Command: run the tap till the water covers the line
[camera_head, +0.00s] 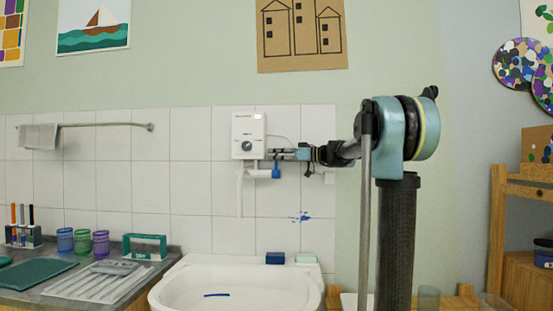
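The white sink (190,274) stands at the bottom middle, cut off by the frame edge. A short dark blue line (217,295) shows inside its basin; I cannot make out any water. My gripper (276,154) reaches in from the right, just above the blue handle. It is small and seen side-on, so its opening and any contact are unclear.
A blue block (275,258) and a pale green-white block (305,258) sit on the sink's back rim. The counter (170,262) at left holds cups, a pen rack and a ridged drying tray (100,283). Wooden shelving (497,230) stands at right.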

